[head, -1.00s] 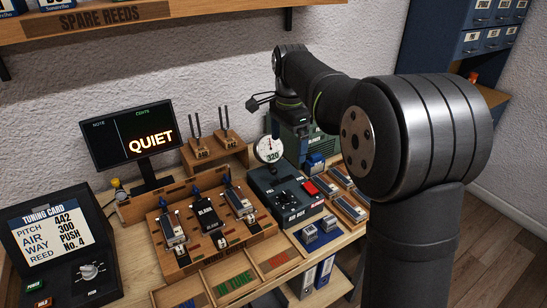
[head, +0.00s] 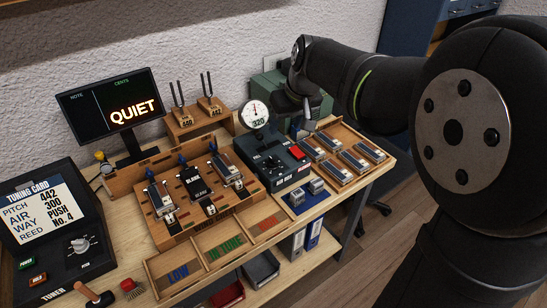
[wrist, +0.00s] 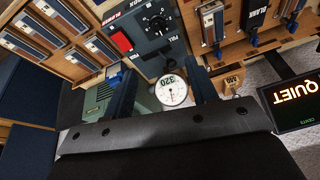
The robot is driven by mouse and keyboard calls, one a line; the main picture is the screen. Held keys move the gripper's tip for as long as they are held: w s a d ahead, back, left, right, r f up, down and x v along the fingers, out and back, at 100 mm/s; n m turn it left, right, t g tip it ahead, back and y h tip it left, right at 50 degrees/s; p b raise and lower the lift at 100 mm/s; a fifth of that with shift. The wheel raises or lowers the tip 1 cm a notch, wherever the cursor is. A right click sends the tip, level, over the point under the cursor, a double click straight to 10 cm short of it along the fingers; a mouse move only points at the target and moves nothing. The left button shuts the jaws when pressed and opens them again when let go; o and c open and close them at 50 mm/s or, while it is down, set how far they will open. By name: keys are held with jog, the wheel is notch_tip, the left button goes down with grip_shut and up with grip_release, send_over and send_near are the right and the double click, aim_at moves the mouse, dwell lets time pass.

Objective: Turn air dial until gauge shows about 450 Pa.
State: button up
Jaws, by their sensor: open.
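The round white gauge (head: 256,114) stands at the back of the dark air box (head: 262,142) and its readout shows 320. It also shows upside down in the wrist view (wrist: 171,90), between my fingers in the picture. The black air dial (wrist: 157,22) is on the box's top face, beyond my fingertips in the wrist view. My gripper (wrist: 162,68) is open and empty, apart from the dial. In the head view it hangs at the back right of the box, partly hidden by my arm.
A red button (head: 297,152) is on the box's right side. Reed blocks sit in a wooden tray (head: 338,127) to the right. A reed stand (head: 160,215) is to the left. Tuning forks (head: 209,103) stand behind. The tuning card (head: 36,212) reads AIR 300.

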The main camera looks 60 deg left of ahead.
jog(key=n, duration=0.2)
send_near(273, 159)
jog(key=x, duration=0.8)
jog(key=shift+s+a+f, duration=0.1)
jog(key=shift+f, duration=0.3)
jog(key=c, duration=1)
